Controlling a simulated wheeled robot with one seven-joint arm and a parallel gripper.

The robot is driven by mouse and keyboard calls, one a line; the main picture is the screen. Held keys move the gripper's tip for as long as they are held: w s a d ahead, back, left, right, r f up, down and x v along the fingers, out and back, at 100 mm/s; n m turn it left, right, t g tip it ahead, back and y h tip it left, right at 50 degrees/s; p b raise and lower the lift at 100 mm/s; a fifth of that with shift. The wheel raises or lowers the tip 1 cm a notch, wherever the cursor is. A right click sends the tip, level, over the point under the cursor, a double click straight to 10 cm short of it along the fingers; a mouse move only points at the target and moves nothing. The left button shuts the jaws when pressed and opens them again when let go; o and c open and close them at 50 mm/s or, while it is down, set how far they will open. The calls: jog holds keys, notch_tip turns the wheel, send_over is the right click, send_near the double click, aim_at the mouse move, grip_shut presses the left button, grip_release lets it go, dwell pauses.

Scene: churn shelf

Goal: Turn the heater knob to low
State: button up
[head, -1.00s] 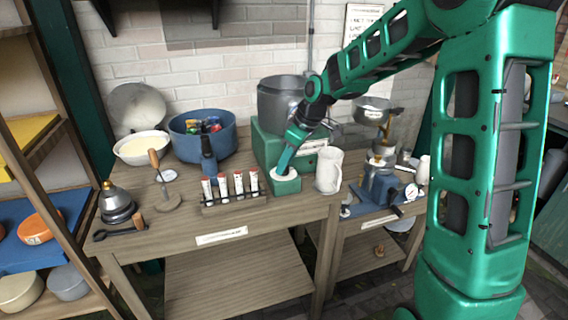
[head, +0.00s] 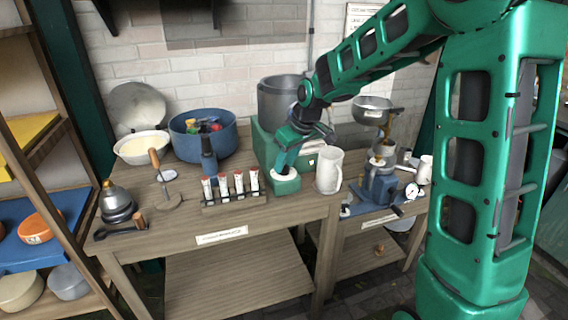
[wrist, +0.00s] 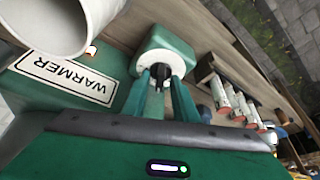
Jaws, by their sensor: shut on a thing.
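The green heater (head: 262,146) stands on the wooden bench under a large metal pot. Its label (wrist: 66,79) reads WARMER in the wrist view. A small green box (head: 286,185) at its front carries a white dial ring (wrist: 152,58) and a black knob (wrist: 159,73). My gripper (head: 284,168) points down onto the dial from above. In the wrist view its two green fingers (wrist: 162,82) stand on either side of the knob, shut on it. The fingers hide part of the knob, and I cannot read its setting.
A white mug (head: 328,170) stands close right of the dial. A rack of several red-capped vials (head: 232,200) is close on its left, with a dark bottle (head: 208,157) behind. A blue pot (head: 190,145) stands further left. A blue grinder-like device (head: 379,182) is to the right.

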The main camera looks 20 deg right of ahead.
jog(key=m+h, duration=0.1)
jog(key=m, duration=0.4)
jog(key=shift+a+t+h, duration=0.15)
jog(key=shift+t+h, duration=0.15)
jog(key=shift+h, duration=0.1)
dwell(0.3)
jog(key=o, duration=0.6)
jog(key=shift+o, duration=0.2)
jog(key=shift+r, duration=0.1)
jog(key=v, duration=1)
jog(key=shift+r, duration=0.25)
jog(key=shift+a, duration=0.1)
